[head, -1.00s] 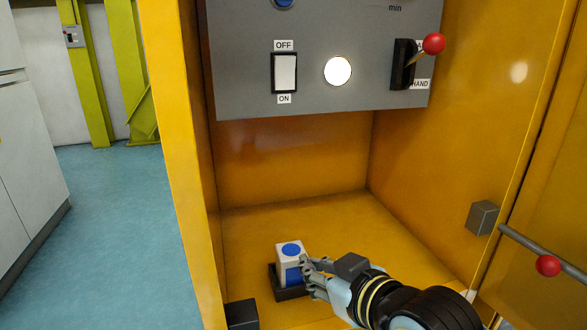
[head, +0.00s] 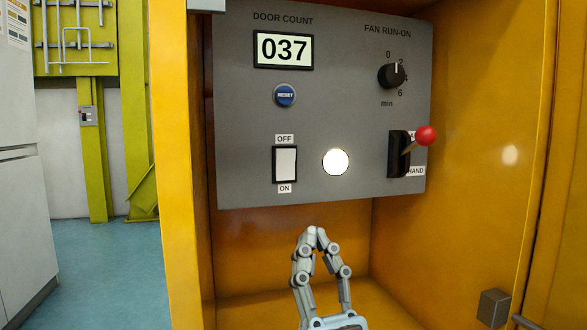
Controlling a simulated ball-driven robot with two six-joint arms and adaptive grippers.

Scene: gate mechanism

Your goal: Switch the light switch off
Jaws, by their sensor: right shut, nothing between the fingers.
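The light switch (head: 285,164) is a white rocker in a black frame on the grey panel. An OFF label (head: 285,139) is above it and an ON label (head: 285,188) is below it. The round lamp (head: 336,162) to its right glows white. My right gripper (head: 316,233) is shut and empty, pointing up, and appears below the panel's lower edge and below the switch, apart from it in the picture. My left gripper is not in view.
The panel also holds a display reading 037 (head: 283,50), a blue RESET button (head: 285,95), a fan knob (head: 391,75) and a red-knobbed lever (head: 425,136). Yellow cabinet walls (head: 180,180) stand on both sides. The space under the panel is open.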

